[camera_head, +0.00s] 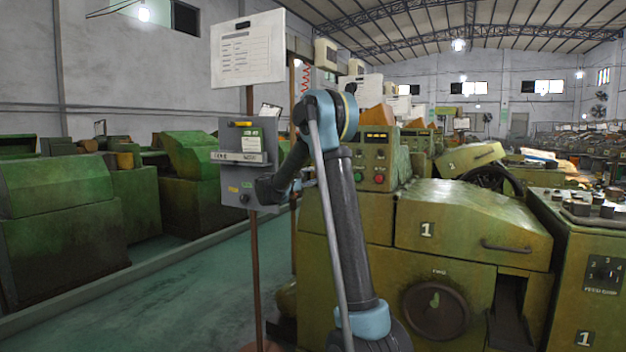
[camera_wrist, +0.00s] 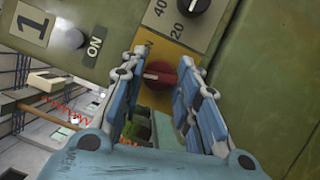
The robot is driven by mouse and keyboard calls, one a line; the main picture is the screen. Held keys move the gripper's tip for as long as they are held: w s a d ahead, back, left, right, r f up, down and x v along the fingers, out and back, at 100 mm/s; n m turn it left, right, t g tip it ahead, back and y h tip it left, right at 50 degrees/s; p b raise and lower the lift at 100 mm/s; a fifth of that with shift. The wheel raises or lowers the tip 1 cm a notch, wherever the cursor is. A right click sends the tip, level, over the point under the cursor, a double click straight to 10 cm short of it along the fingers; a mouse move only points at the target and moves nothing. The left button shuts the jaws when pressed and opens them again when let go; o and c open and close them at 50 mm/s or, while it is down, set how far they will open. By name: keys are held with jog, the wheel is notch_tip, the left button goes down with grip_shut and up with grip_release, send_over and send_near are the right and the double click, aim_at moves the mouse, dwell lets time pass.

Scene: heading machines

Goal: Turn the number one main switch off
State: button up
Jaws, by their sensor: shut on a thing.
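The red switch knob (camera_wrist: 162,75) sits on a yellow plate (camera_wrist: 153,99) on the green machine panel in the wrist view. A light mark on the knob points left in the picture. My gripper (camera_wrist: 164,68) has its blue fingers on both sides of the knob and is shut on it. A plate with a 1 (camera_wrist: 30,24) and an ON label (camera_wrist: 95,47) lie at the upper left. In the head view, my arm reaches up and bends back down; my fingertips and the knob cannot be made out there.
The green number 1 machine (camera_head: 470,222) stands right of my arm, with a button panel (camera_head: 375,158). A grey box (camera_head: 243,182) and a white sign (camera_head: 247,48) stand on a post at left. A black knob (camera_wrist: 192,5) is above the red one.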

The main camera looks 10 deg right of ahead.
jog(key=n+t, duration=0.1)
jog(key=n, duration=0.1)
jog(key=n+t, duration=0.1)
jog(key=n, duration=0.2)
jog(key=n+t, duration=0.1)
jog(key=n, duration=0.1)
jog(key=shift+f, duration=0.25)
jog(key=shift+n+h, duration=0.3)
jog(key=shift+n, duration=0.1)
jog(key=o, duration=1.1)
jog(key=shift+c, duration=0.2)
jog(key=v, duration=1.2)
